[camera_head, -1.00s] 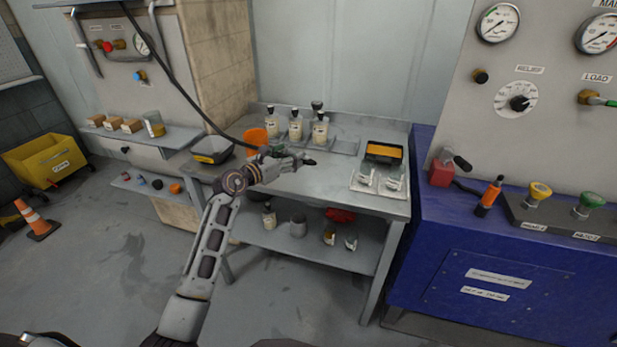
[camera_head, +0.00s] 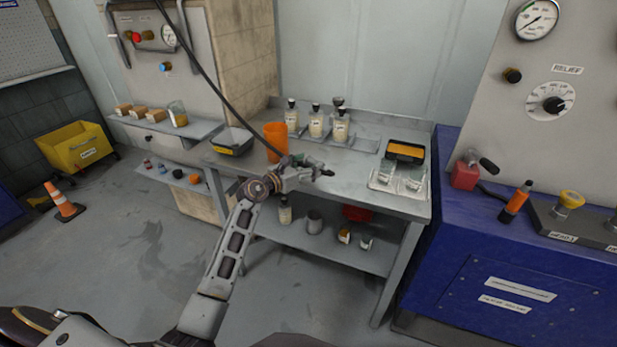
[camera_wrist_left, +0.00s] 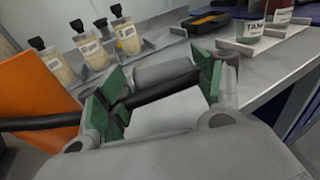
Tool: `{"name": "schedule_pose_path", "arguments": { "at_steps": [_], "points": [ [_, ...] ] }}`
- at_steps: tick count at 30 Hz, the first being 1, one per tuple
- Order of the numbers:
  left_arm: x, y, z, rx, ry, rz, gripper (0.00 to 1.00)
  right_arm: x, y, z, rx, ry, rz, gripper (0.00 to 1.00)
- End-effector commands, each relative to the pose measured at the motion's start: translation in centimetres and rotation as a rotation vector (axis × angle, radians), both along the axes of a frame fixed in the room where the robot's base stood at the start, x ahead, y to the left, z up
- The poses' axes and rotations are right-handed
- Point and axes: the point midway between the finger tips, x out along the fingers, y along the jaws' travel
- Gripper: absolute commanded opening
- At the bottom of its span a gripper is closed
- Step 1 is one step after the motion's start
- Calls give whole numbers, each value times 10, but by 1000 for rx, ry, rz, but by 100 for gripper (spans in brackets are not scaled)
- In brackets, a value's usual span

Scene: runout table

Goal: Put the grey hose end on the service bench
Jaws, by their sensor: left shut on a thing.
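My left gripper (camera_head: 305,167) is over the front part of the grey service bench (camera_head: 345,180). It is shut on the hose end (camera_wrist_left: 160,90), which looks dark and lies across between the green finger pads in the left wrist view. A dark tip (camera_head: 326,173) sticks out to the right of the fingers in the head view. The black hose (camera_head: 205,80) runs from the gripper up to the wall panel at the upper left. I cannot tell whether the hose end touches the bench top. My right gripper is not in view.
An orange cup (camera_head: 275,140) stands just left of the gripper. Several bottles (camera_head: 316,122) stand behind it. A black and yellow case (camera_head: 405,152) and a tray with glass jars (camera_head: 398,182) are at the right. Some bare bench top lies between gripper and tray.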

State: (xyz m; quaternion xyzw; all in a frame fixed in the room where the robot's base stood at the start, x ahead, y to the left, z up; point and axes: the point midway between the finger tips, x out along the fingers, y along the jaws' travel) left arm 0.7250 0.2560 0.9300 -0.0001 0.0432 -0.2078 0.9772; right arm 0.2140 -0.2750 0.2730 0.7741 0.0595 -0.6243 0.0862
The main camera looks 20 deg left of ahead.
Motion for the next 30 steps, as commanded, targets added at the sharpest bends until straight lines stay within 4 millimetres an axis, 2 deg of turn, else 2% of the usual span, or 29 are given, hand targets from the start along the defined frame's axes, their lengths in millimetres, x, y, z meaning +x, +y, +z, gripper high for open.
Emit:
{"name": "schedule_pose_path", "arguments": {
  "at_steps": [4,11,18,23,30],
  "points": [
    [0,0,-1,0,-3,0,36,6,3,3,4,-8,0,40],
    [0,0,-2,-1,-3,0,36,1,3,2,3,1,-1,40],
    [0,0,-21,-3,0,1,36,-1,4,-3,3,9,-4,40],
    [0,0,-36,-3,-1,0,36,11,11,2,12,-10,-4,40],
    [0,0,-39,-1,-2,1,36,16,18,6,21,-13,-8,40]
  ]
}}
